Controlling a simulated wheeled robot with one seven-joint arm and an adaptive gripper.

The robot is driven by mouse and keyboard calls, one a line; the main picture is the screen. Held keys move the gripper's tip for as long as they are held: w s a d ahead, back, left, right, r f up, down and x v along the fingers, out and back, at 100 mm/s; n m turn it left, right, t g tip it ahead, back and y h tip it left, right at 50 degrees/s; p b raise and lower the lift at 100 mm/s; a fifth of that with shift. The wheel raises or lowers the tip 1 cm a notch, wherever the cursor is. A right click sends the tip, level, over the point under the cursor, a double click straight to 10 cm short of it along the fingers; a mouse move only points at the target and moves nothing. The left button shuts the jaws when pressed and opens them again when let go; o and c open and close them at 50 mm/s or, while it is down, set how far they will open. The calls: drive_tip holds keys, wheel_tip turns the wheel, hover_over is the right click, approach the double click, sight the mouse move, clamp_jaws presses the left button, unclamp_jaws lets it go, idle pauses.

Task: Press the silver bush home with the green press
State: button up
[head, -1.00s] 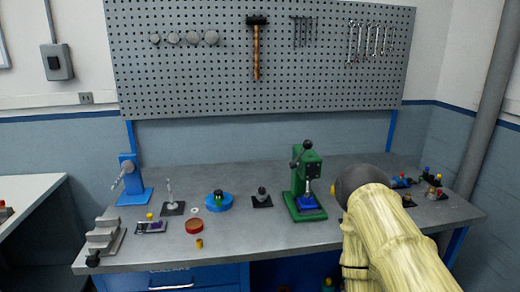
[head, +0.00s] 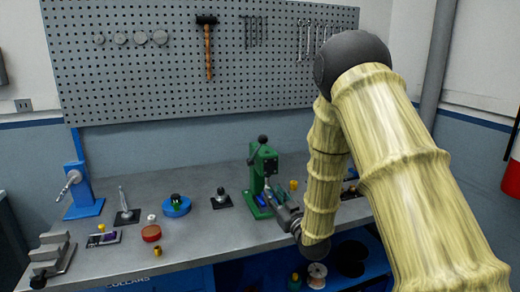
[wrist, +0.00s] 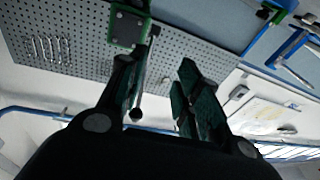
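The green press (head: 257,170) stands on the bench, with a black ball knob (head: 263,138) at its top and a blue piece (head: 261,200) at its base. In the wrist view, the press (wrist: 128,28) is at the upper left, and a dark ball-ended lever (wrist: 135,113) shows near the left finger. My gripper (head: 272,190) is at the press's front right, partly covering it. In the wrist view its fingers (wrist: 162,88) are spread, with nothing clearly held between them. I cannot make out the silver bush; the press's lower part is partly hidden.
The grey vise (head: 53,255) is at the front left. My arm hides much of the bench's right side.

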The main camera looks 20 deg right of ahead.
sight(260, 144)
wheel_tip(260, 144, up, 11)
drive_tip(key=w+n+t+y, duration=0.2)
drive_tip(key=p+x, duration=0.1)
drive_tip(key=x, duration=0.2)
drive_tip(key=p+x, duration=0.1)
drive_tip(key=x, duration=0.2)
drive_tip(key=p+x, duration=0.1)
drive_tip(key=x, duration=0.3)
drive_tip(key=shift+w+d+r+p, duration=0.15)
drive_tip(key=shift+d+p, duration=0.1)
drive_tip(key=shift+p, duration=0.15)
clamp_jaws()
